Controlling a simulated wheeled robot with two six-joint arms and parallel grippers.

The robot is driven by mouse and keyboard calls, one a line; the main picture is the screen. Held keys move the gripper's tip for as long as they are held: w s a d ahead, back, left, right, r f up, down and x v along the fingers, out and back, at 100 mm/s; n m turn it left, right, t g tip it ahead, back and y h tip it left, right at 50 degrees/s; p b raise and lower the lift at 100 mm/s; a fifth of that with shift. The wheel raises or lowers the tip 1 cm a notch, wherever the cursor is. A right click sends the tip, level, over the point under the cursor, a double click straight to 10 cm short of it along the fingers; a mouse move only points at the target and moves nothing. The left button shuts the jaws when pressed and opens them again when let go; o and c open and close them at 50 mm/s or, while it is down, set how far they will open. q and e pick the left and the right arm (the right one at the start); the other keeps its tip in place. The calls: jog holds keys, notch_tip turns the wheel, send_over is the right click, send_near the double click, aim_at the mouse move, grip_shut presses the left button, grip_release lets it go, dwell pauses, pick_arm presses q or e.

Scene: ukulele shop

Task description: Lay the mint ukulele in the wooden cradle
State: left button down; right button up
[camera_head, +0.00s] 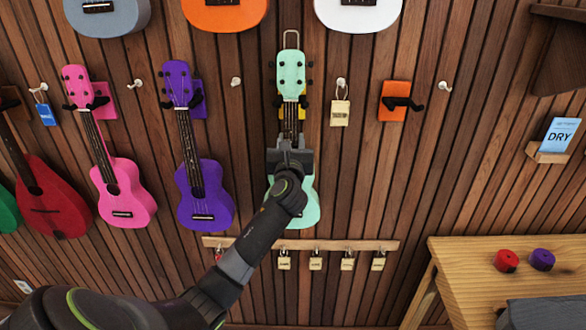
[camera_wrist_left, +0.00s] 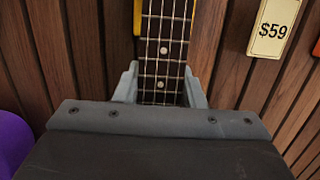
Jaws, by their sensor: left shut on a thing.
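The mint ukulele (camera_head: 291,72) is upright against the slatted wall, its headstock at a yellow hanger. My left gripper (camera_head: 291,145) is shut on its neck, just above the body. In the left wrist view the two fingers (camera_wrist_left: 160,85) sit on either side of the dark fretboard (camera_wrist_left: 166,45). My arm hides part of the body. I cannot tell whether the headstock still rests on the hanger. I cannot make out the wooden cradle. My right gripper is not in view.
A purple ukulele (camera_head: 205,195) and a pink one (camera_head: 125,190) hang to the left. An orange hanger (camera_head: 395,100) to the right is empty. A rail with padlocks (camera_head: 370,245) runs below. A wooden table (camera_head: 465,270) at lower right holds red and purple round items and a grey thing.

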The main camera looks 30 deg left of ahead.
pick_arm(q)
jog(key=shift+r, duration=0.45)
jog(key=shift+r+p+v, duration=0.2)
jog(key=shift+p+v, duration=0.65)
jog(key=shift+v, duration=0.4)
jog(key=shift+r+p+v, duration=0.2)
jog(key=shift+p+v, duration=0.65)
jog(key=shift+v, duration=0.4)
jog(key=shift+s+d, duration=0.1)
jog(key=shift+s, duration=0.05)
